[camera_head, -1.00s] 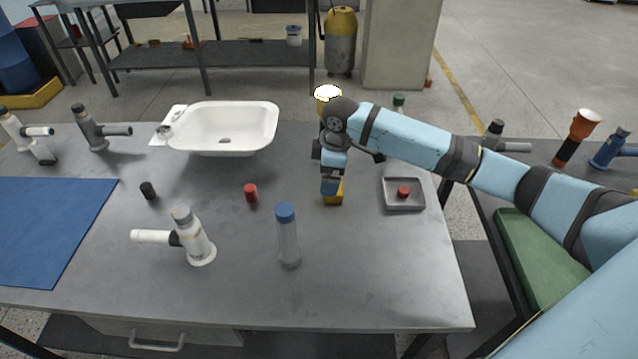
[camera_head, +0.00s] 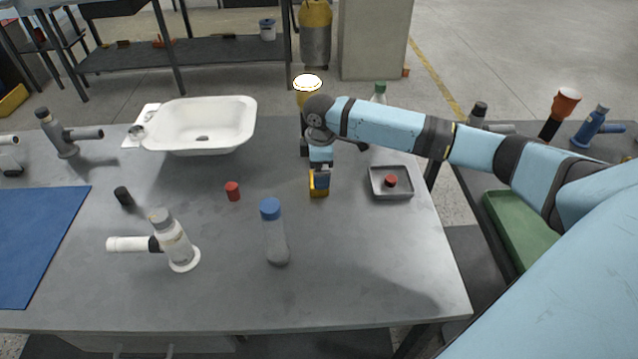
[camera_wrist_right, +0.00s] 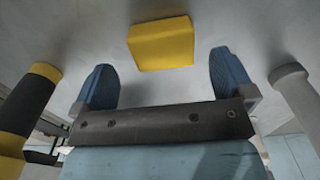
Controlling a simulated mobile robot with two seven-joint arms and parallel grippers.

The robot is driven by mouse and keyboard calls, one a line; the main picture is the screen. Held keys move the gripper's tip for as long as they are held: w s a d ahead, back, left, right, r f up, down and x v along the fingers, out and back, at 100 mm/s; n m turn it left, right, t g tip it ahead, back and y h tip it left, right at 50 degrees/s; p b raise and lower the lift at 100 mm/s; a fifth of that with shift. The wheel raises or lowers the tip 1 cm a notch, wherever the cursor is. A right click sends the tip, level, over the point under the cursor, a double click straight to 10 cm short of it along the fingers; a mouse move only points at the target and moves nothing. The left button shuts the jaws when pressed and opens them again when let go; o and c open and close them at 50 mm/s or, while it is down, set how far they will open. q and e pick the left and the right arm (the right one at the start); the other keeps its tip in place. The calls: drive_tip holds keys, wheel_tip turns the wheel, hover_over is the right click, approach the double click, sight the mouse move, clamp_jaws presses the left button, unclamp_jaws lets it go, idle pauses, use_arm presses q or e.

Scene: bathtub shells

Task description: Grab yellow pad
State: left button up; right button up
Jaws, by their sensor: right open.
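The yellow pad (camera_head: 318,190) is a small block on the grey table, right of the middle. In the right wrist view it is a yellow block (camera_wrist_right: 160,43) just beyond the fingertips and between their lines. My right gripper (camera_head: 320,175) points down over the pad, and its arm hides part of the area behind. In the wrist view the two blue fingers of the right gripper (camera_wrist_right: 162,62) are apart with nothing between them. Whether a finger touches the pad I cannot tell. My left gripper is not in view.
A grey tray (camera_head: 391,196) with a red cap stands right of the pad. A blue-capped bottle (camera_head: 274,235), a red cylinder (camera_head: 232,191) and a white basin (camera_head: 200,125) are to the left. A yellow, white-topped object (camera_head: 307,88) stands behind my wrist.

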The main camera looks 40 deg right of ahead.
sight(314, 192)
drive_tip(key=f, duration=0.4)
drive_tip(key=shift+a+f, duration=0.2)
drive_tip(key=c, duration=0.9)
drive_tip(key=shift+r, duration=0.1)
